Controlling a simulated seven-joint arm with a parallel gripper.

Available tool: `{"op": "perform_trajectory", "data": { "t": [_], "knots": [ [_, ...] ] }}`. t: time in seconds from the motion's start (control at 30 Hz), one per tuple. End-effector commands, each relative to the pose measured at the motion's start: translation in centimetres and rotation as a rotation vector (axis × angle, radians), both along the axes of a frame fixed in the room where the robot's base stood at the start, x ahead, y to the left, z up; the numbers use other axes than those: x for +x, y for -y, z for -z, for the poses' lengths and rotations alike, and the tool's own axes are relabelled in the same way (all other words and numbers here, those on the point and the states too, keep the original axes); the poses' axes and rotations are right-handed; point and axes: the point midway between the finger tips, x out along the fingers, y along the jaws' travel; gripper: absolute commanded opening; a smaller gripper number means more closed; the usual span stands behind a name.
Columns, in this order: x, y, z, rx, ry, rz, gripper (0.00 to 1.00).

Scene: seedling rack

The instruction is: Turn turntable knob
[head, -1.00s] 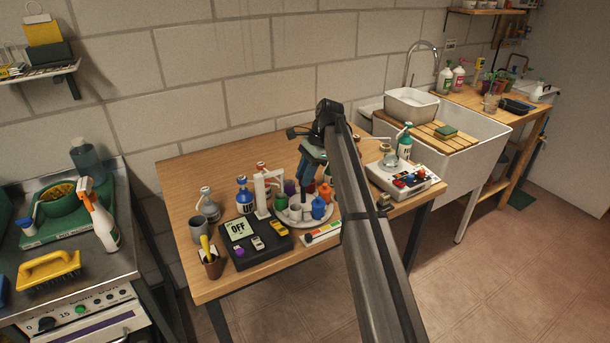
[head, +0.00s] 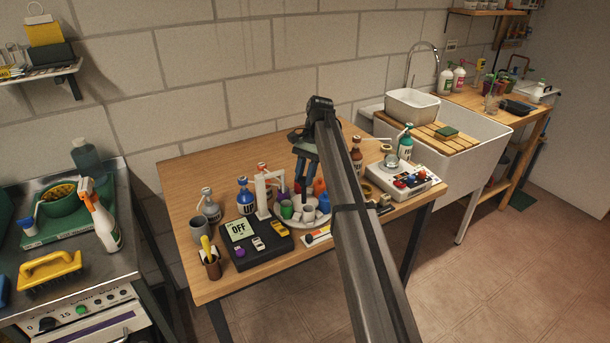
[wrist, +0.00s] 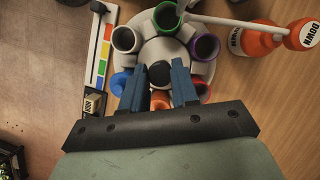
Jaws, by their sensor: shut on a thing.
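The turntable is a round pale grey disc (head: 320,226) on the wooden table, carrying a ring of coloured and grey cups. In the wrist view its grey top (wrist: 160,48) shows around a dark round knob (wrist: 160,74) at the centre. My gripper (wrist: 160,76) has its two blue fingers on either side of the knob, shut on it. In the head view, my gripper (head: 304,180) points down over the turntable, and the knob is hidden.
A black box (head: 262,246) reading "OFF" stands left of the turntable, with a white post (head: 262,190) behind. A colour-striped strip (wrist: 103,58) lies close beside the disc. An orange "DOWN" bottle (wrist: 255,40) stands near it. Bottles and a white control box (head: 405,182) surround the area.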

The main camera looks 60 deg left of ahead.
Motion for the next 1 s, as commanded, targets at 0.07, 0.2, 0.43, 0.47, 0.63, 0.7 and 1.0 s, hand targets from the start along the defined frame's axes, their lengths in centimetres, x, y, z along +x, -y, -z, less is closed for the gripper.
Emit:
{"op": "perform_trajectory", "data": {
  "t": [0.07,0.2,0.43,0.47,0.63,0.7,1.0],
  "knots": [
    [0.02,-0.08,0.09,0.002,0.001,-0.002,0.0],
    [0.02,-0.09,0.11,0.002,0.001,-0.002,0.0],
    [0.01,-0.09,0.12,0.003,0.002,-0.001,0.38],
    [0.01,-0.09,0.12,0.002,0.001,-0.001,0.41],
    [0.0,-0.06,0.09,0.002,0.0,-0.001,0.54],
    [0.0,-0.04,0.08,0.001,0.001,-0.001,0.54],
    [0.0,-0.02,0.07,0.001,0.0,0.0,0.54]
  ]
}}
